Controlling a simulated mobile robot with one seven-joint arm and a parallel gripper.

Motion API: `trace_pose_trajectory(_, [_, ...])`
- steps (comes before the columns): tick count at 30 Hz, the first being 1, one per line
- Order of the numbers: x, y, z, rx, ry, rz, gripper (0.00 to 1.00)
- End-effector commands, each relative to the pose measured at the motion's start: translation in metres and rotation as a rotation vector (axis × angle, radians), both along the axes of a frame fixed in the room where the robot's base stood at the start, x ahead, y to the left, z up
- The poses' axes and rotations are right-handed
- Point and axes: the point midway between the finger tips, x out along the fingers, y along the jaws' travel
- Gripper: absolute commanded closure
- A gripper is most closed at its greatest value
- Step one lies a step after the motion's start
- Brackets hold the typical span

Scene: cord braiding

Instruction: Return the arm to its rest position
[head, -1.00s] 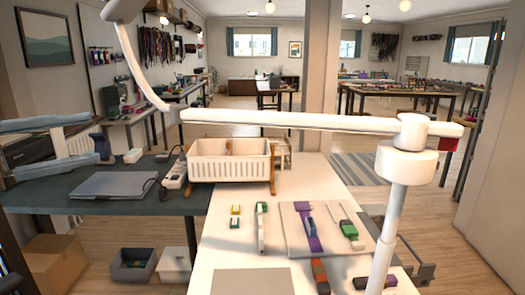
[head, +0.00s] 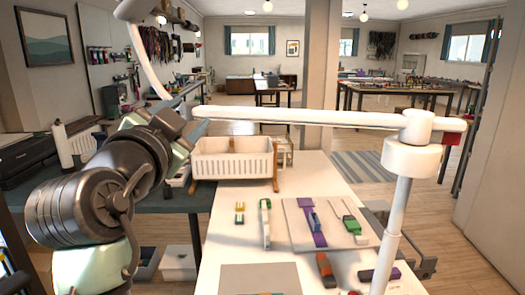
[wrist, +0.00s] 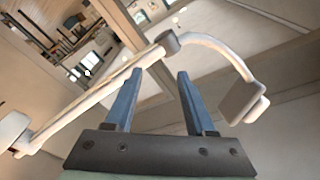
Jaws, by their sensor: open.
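My dark arm fills the left of the head view, reaching up and to the right.
A white jointed lamp arm (head: 300,121) crosses above the table (head: 235,199); it also crosses the wrist view (wrist: 90,98). A white slatted bin (head: 232,165) stands at the table's back. A board (head: 300,240) holds purple and green cord pieces. A laptop-like black device (head: 28,160) is at left.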

Motion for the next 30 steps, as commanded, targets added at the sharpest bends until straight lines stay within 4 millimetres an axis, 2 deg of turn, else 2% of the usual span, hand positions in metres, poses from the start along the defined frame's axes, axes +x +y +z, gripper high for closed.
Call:
trace_pose_trajectory(1, [-0.014,-0.02,0.013,-0.065,-0.067,0.013,0.45])
trace_pose_trajectory(6, [-0.081,-0.069,0.062,-0.319,-0.323,-0.003,0.45])
trace_pose_trajectory(9, [-0.127,-0.092,0.086,-0.451,-0.459,-0.059,0.45])
trace_pose_trajectory(14, [-0.202,-0.118,0.114,-0.631,-0.643,-0.185,0.45])
trace_pose_trajectory(15, [-0.216,-0.12,0.125,-0.663,-0.675,-0.212,0.45])
trace_pose_trajectory(16, [-0.211,-0.118,0.139,-0.657,-0.666,-0.201,0.45])
trace_pose_trajectory(27, [-0.208,-0.116,0.235,-0.652,-0.661,-0.197,0.45])
trace_pose_trajectory(30, [-0.208,-0.116,0.254,-0.652,-0.661,-0.195,0.45])
